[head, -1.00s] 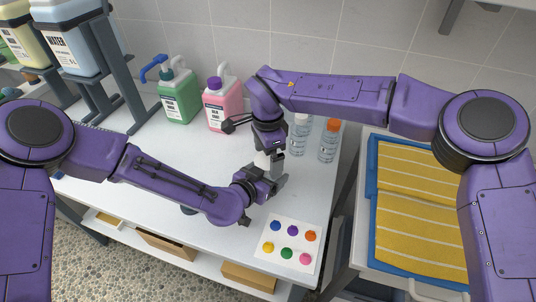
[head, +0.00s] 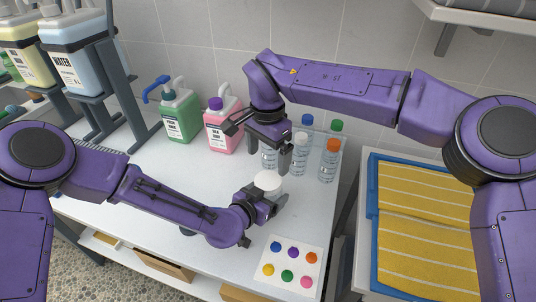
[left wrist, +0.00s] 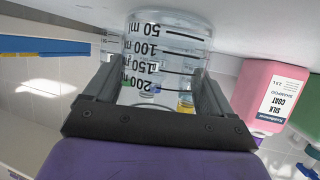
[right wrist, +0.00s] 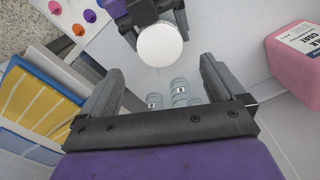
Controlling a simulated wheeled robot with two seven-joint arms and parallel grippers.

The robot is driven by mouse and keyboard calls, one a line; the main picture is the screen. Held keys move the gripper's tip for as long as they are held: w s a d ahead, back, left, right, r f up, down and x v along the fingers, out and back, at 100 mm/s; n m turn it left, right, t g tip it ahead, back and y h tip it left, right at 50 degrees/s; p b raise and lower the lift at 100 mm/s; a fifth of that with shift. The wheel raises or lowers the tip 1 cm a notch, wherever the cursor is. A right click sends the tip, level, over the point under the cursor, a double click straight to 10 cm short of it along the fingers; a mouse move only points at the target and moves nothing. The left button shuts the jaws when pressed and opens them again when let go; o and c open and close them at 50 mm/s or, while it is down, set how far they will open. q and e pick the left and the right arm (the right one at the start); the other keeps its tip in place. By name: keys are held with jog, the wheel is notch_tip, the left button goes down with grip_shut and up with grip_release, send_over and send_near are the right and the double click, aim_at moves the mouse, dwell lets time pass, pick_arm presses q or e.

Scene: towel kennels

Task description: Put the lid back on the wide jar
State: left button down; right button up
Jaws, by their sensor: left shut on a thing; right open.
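The wide jar (left wrist: 168,48) is clear with black volume marks. My left gripper (head: 268,202) is shut around its sides, and its base appears to rest on the white worktop. A round white lid (head: 267,181) sits on the jar's top and looks level. It also shows in the right wrist view (right wrist: 160,45), apart from the right fingers. My right gripper (head: 262,143) is open and empty, a little above and behind the lid. The jar's rim is hidden under the lid, so I cannot tell how snugly it sits.
Several clear bottles with coloured caps (head: 328,164) stand behind and right of the jar. A pink shampoo jug (head: 222,130) and a green pump jug (head: 180,118) stand at the back. A card with coloured dots (head: 289,266) lies at the front right. The worktop left of the jar is clear.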

aim_at(268, 179)
jog(key=shift+r+n, duration=0.25)
jog(key=shift+n, duration=0.15)
jog(key=shift+f, duration=0.15)
notch_tip(268, 179, down, 8)
jog(key=shift+r, duration=0.1)
jog(key=c, duration=1.1)
jog(key=m, duration=0.6)
jog(key=shift+m, duration=0.3)
